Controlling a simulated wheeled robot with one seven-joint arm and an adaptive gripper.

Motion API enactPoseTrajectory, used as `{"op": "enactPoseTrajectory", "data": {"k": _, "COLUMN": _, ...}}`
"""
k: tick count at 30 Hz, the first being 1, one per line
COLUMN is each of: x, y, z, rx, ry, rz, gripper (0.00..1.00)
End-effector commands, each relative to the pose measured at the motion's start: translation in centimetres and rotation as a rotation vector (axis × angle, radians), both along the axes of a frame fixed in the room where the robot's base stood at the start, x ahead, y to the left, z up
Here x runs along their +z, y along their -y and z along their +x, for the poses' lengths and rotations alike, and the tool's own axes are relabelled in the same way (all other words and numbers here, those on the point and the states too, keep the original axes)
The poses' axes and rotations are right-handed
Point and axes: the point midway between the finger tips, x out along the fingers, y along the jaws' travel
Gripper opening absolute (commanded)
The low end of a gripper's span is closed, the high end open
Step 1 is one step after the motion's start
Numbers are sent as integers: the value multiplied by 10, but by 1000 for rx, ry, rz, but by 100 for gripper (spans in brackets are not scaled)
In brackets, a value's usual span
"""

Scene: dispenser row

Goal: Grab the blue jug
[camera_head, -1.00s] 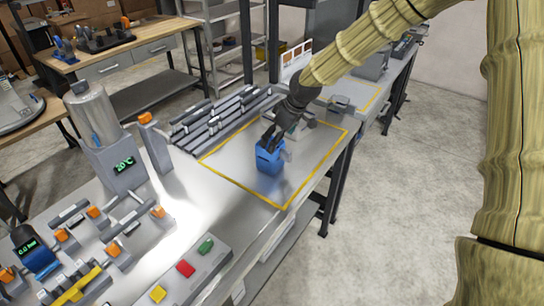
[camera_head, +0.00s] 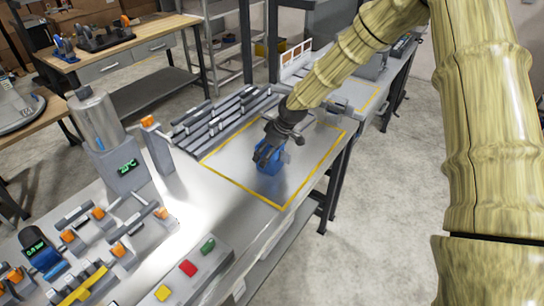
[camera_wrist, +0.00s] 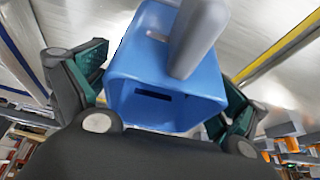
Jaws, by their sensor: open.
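The blue jug (camera_head: 271,163) stands on the grey table inside the yellow outline. In the wrist view the blue jug (camera_wrist: 160,85) fills the middle, with a grey upright part in front of its top. My gripper (camera_head: 267,153) is at the jug, covering much of its upper part in the head view. In the wrist view the dark fingers with green pads of my gripper (camera_wrist: 165,80) are spread, one on each side of the jug. Whether the pads touch the jug is hard to tell.
A row of dark and grey bars (camera_head: 222,118) lies left of the yellow outline. A metal cylinder dispenser (camera_head: 96,120) and a panel with coloured buttons (camera_head: 188,268) are nearer the camera. The outlined area around the jug is mostly clear.

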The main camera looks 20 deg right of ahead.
Motion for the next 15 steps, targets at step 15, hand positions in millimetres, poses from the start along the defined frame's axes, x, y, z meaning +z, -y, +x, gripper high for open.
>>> {"op": "enactPoseTrajectory", "data": {"k": 15, "x": -3, "y": -1, "z": 1, "rx": 0, "ry": 1, "rz": 0, "gripper": 65}}
